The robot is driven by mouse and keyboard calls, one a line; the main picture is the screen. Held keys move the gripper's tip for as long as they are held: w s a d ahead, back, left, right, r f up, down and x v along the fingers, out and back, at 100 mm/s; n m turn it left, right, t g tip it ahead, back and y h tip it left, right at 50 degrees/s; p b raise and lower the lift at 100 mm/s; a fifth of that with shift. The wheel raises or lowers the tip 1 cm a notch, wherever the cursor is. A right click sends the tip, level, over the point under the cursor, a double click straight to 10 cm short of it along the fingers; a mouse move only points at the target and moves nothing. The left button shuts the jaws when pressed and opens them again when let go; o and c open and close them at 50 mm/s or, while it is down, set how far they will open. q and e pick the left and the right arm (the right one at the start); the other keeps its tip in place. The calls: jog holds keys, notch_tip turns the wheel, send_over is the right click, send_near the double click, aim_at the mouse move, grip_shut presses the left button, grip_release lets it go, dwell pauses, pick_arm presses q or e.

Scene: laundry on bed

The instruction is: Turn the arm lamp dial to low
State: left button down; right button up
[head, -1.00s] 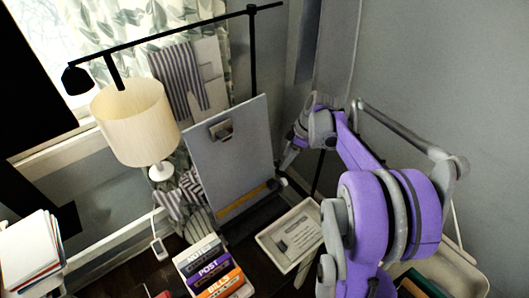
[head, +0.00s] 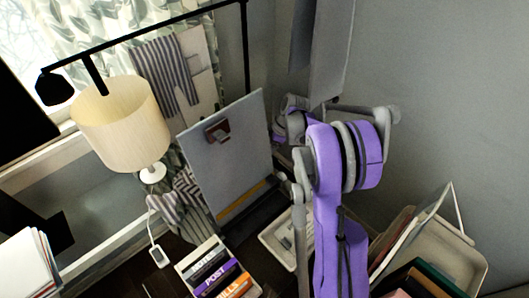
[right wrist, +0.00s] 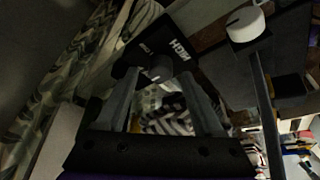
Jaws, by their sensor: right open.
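The black arm lamp (head: 150,42) reaches across the top of the head view on a tall dark pole, its shade (head: 55,88) hanging at the left. In the right wrist view a black panel (right wrist: 170,38) carries white lettering; "HIGH" reads on its right, the other word is too small to read. My left gripper is not in view.
A white round knob (right wrist: 246,24) with a dark mark sits on a black block. A bin (head: 455,262) with folders stands at the right.

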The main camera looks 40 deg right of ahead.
jog(key=shift+w+a+f, duration=0.15)
jog(key=shift+a+f, duration=0.05)
jog(key=shift+f, duration=0.35)
grip_shut()
